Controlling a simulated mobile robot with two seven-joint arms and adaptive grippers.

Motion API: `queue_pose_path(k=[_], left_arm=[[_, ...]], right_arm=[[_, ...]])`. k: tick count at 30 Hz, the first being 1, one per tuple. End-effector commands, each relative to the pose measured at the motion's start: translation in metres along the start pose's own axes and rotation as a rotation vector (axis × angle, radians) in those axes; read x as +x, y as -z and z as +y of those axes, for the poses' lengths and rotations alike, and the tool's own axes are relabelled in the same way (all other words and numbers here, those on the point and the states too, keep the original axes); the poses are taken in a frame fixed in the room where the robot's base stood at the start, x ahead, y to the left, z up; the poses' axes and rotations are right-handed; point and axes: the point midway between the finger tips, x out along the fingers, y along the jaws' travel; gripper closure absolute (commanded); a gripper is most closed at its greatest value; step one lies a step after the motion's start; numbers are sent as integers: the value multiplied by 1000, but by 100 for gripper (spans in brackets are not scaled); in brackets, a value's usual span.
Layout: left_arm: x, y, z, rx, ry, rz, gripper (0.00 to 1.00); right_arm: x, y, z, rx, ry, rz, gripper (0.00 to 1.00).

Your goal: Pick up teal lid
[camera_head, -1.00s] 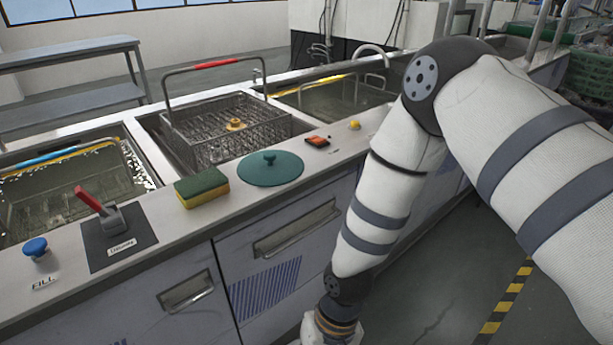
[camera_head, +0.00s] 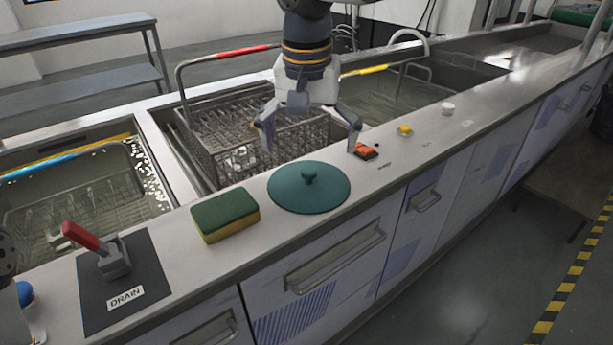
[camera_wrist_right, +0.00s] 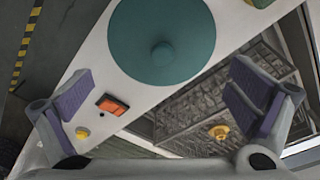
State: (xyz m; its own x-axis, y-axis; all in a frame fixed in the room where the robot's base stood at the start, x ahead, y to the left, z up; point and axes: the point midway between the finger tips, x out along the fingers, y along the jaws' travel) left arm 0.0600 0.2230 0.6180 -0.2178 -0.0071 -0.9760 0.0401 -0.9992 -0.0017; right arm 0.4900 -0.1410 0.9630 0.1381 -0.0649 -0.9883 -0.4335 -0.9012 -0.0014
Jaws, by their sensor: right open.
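The teal lid (camera_head: 309,187) is a flat round disc with a small knob on top. It lies on the counter's front ledge, to the right of the sponge. My right gripper (camera_head: 311,143) is open and empty, pointing down behind the lid, near the basket's front side. In the right wrist view the lid (camera_wrist_right: 161,42) lies at the top, beyond and between the spread fingers (camera_wrist_right: 160,100); nothing is between them. My left gripper is not visible; only parts of what looks like my left arm show at the left edge.
A green-yellow sponge (camera_head: 225,215) lies left of the lid. An orange switch (camera_head: 366,152) and a yellow knob (camera_head: 405,130) sit to its right. A wire basket (camera_head: 215,150) with a red-gripped handle stands behind. A red lever (camera_head: 88,240) rises at left.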

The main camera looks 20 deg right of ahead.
Motion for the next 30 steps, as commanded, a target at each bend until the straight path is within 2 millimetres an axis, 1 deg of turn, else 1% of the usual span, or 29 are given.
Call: queue_pose_path(k=[1, 5, 9, 10, 13, 19, 20, 21, 23, 24, 29, 30], left_arm=[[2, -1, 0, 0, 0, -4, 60], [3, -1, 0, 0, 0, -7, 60], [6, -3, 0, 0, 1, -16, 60], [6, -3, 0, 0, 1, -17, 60], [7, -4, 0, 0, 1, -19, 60], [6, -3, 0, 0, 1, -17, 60], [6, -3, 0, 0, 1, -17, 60], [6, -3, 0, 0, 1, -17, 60], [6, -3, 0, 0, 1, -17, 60], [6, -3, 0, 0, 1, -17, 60], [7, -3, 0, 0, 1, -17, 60], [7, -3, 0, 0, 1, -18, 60]], right_arm=[[10, 0, 0, 0, -1, -5, 0], [26, 0, 0, -1, -1, -5, 0], [55, 2, -2, 0, -1, -7, 0], [60, 2, -1, 0, -1, -6, 0], [69, 2, -1, 0, 0, -3, 0], [69, 3, -2, -1, 1, 2, 0], [69, 3, -2, -1, 1, 1, 5], [69, 3, -2, -1, 1, 1, 14], [69, 3, -2, -1, 1, 1, 27], [69, 3, -2, -1, 1, 1, 36], [69, 2, -1, -1, 0, 1, 73], [69, 2, -1, -2, -1, 0, 82]])
